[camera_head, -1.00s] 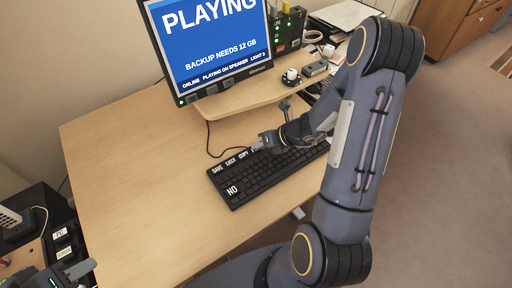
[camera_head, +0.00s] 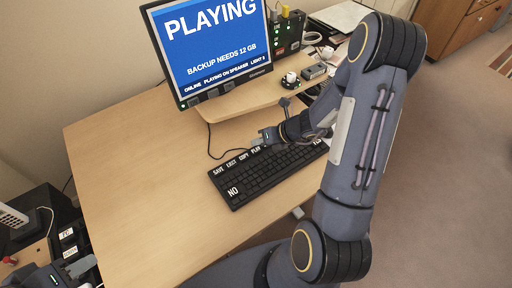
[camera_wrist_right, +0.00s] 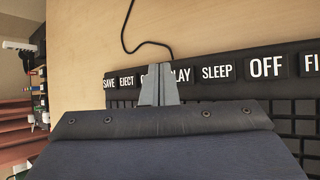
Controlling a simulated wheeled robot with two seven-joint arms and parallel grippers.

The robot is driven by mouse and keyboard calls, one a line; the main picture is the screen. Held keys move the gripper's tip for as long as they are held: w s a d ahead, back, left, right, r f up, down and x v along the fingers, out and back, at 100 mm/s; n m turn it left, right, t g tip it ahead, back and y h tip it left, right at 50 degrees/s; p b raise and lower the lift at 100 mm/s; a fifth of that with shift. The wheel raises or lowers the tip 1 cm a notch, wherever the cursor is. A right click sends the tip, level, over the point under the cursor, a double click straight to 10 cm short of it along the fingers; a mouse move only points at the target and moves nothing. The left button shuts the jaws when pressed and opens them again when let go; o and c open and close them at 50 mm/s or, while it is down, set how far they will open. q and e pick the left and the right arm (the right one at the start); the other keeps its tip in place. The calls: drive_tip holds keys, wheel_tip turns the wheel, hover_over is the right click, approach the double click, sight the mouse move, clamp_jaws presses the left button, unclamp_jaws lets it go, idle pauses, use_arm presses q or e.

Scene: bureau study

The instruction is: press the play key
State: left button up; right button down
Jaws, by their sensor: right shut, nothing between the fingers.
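The black keyboard (camera_head: 262,176) lies on the desk, with a row of labelled keys along its far edge. The play key (camera_head: 256,149) shows beside the copy key; in the right wrist view the play key (camera_wrist_right: 182,74) is partly covered by my fingers. My right gripper (camera_head: 262,134) is shut and empty, its tips at the far edge of the keyboard near the play key. In the wrist view its fingertips (camera_wrist_right: 158,67) overlap the copy and play labels; contact is unclear. The monitor (camera_head: 210,42) reads "PLAYING". My left gripper (camera_head: 82,267) is at the lower left, away from the keyboard.
A raised shelf (camera_head: 240,101) holds a small round device (camera_head: 291,80) beyond the keyboard. A black box with cables (camera_head: 288,35) stands right of the monitor. A dark unit with labels (camera_head: 68,235) is at the lower left. The desk's left part is clear.

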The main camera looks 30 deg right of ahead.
sight(259, 151)
drive_tip(key=shift+r+p, duration=1.5)
drive_tip(key=shift+r, duration=0.5)
drive_tip(key=shift+f, duration=0.1)
drive_tip(key=s+a+r+n+g+y, duration=0.1)
drive_tip(key=s+a+r+n, duration=0.3)
drive_tip(key=r+n, duration=0.45)
drive_tip(key=s+a+r+n+y, duration=0.1)
drive_tip(key=s+a+r+n, duration=0.3)
drive_tip(key=r+n, duration=0.45)
drive_tip(key=s+r+n+h, duration=0.2)
drive_tip(key=s+n+h, duration=0.2)
drive_tip(key=s+n, duration=0.9)
drive_tip(key=shift+r+n, duration=0.2)
drive_tip(key=shift+n, duration=2.4)
